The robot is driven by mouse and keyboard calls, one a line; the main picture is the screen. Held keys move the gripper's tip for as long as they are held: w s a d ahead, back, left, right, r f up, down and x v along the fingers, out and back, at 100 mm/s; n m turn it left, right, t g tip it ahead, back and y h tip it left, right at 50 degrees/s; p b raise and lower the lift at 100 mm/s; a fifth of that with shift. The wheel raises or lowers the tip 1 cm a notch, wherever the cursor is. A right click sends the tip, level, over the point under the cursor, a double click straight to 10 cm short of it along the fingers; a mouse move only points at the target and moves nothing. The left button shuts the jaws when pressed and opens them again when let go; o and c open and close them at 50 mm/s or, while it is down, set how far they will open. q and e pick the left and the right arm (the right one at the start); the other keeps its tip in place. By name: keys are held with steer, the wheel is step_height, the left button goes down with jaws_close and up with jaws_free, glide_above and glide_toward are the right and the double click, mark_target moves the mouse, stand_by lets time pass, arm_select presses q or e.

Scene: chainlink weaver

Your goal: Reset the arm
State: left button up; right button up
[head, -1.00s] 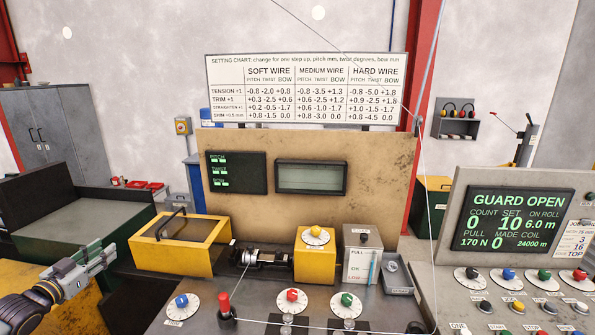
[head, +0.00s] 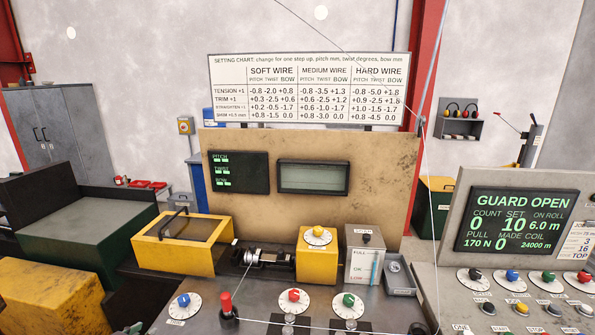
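Neither of my grippers can be made out in the head view. My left arm is out of the picture, and the left side where it was now shows a yellow block (head: 52,297) and a dark green machine body (head: 85,238). A small grey-green shape (head: 131,328) shows at the bottom edge, too cut off to identify. My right arm is not in view.
A yellow-framed guard (head: 182,241) stands left of the rollers (head: 266,257). Coloured dials and a red-topped lever (head: 226,303) line the bench front. The panel screen (head: 521,219) reads GUARD OPEN. A thin wire crosses the view.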

arm_select(q)
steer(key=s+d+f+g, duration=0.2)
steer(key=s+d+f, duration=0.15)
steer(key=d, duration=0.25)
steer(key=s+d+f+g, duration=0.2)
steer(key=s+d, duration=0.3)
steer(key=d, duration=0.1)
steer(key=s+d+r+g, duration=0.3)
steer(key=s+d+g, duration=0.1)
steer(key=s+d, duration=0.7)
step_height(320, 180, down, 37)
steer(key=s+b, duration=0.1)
steer(key=b, duration=0.4)
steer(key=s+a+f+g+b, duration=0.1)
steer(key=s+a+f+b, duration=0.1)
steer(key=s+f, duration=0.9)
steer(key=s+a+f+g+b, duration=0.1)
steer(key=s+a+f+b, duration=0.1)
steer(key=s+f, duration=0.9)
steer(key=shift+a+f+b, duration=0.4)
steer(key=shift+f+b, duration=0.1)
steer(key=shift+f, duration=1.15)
